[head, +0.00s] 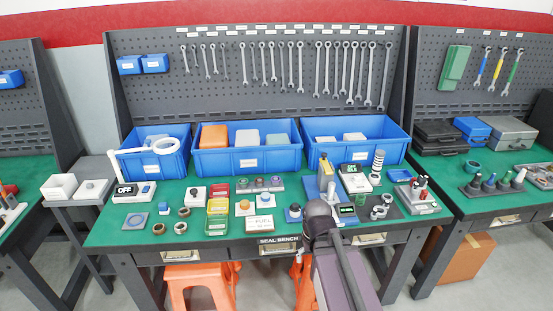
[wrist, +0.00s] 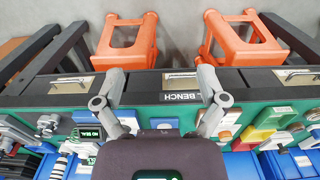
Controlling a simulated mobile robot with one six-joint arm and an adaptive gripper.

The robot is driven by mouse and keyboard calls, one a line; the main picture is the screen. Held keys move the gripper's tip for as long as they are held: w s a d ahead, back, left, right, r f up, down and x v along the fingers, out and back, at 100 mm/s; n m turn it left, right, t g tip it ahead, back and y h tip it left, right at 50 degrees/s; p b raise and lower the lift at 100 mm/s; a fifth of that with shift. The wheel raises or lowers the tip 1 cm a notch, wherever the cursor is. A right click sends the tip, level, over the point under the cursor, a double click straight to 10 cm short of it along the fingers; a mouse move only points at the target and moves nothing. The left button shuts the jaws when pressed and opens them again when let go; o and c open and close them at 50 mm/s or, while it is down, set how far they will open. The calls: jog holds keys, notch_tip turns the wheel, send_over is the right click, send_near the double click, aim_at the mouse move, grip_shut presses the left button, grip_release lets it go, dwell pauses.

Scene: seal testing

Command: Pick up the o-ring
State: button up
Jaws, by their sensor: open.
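I cannot tell for sure which thing is the o-ring. In the head view my arm comes in from the bottom and ends over the front edge, right of centre, well right of these rings. The fingers cannot be made out there.
Blue bins (head: 247,161) line the back of the bench (head: 112,236). Orange stools (head: 200,278) stand in front.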

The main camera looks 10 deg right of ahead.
jog(key=w+r+n+p, duration=0.1)
jog(key=w+r+p, duration=0.2)
jog(key=w, duration=0.6)
jog(key=w+r+n+p, duration=0.2)
jog(key=w, duration=0.8)
jog(key=w+r+n+p, duration=0.1)
jog(key=w+r+p, duration=0.2)
jog(key=w, duration=0.7)
jog(key=shift+w+r+n+p, duration=0.15)
jog(key=shift+r+n+p, duration=0.15)
jog(key=shift+r, duration=0.05)
jog(key=shift+d+f, duration=0.1)
jog(key=b, duration=0.9)
send_over(296, 205)
jog(key=f, duration=0.8)
jog(key=shift+w+f, duration=0.25)
jog(key=shift+w, duration=0.05)
jog(key=shift+s+f+b, duration=0.15)
jog(key=shift+f+b, duration=2.3)
jog(key=shift+f, duration=0.15)
jog(key=shift+f, duration=0.2)
jog(key=c, duration=0.8)
